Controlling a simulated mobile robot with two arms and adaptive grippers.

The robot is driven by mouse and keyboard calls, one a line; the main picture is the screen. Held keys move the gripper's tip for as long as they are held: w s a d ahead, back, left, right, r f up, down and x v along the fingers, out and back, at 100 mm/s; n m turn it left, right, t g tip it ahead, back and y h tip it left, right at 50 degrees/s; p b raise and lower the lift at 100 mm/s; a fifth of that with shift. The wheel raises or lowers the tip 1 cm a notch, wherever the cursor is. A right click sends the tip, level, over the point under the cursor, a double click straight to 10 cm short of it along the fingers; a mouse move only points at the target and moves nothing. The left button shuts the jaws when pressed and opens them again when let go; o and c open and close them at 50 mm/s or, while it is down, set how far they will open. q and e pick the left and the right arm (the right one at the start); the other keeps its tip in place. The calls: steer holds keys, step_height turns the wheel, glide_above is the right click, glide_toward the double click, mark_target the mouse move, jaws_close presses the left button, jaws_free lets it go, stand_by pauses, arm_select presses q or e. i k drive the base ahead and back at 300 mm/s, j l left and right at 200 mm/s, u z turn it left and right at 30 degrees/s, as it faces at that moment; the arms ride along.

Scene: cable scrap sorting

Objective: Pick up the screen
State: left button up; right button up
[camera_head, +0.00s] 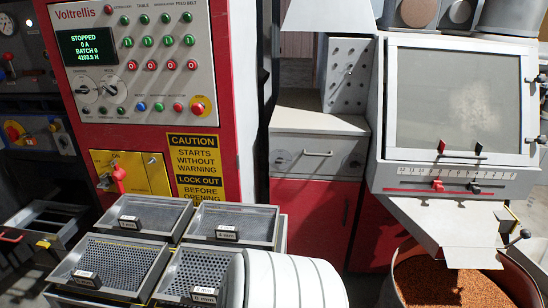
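Several square metal-framed screens sit in a rack at the lower left. The front left screen (110,266) has round perforations. The front right screen (199,277) is also perforated and is partly hidden by a white rounded, ribbed part at the bottom edge. The back left screen (151,210) and back right screen (235,219) look finer or plain grey. Each has a dark handle block with a small white label, too small to read surely. I cannot tell which screen is meant. Neither of my grippers shows.
A red control cabinet with a panel (135,65) reading "STOPPED" and a yellow caution sign (194,165) stands behind the screens. A grey machine with a window (459,100) is at the right, above a drum of copper-coloured granules (455,284). A drawer cabinet (318,155) stands between.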

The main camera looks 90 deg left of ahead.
mark_target(194, 275)
steer(key=i+u, duration=0.2)
steer(key=u, duration=0.2)
steer(key=i+u, duration=0.2)
steer(key=u, duration=0.25)
steer(key=i+l+u, duration=0.15)
steer(key=u, duration=0.25)
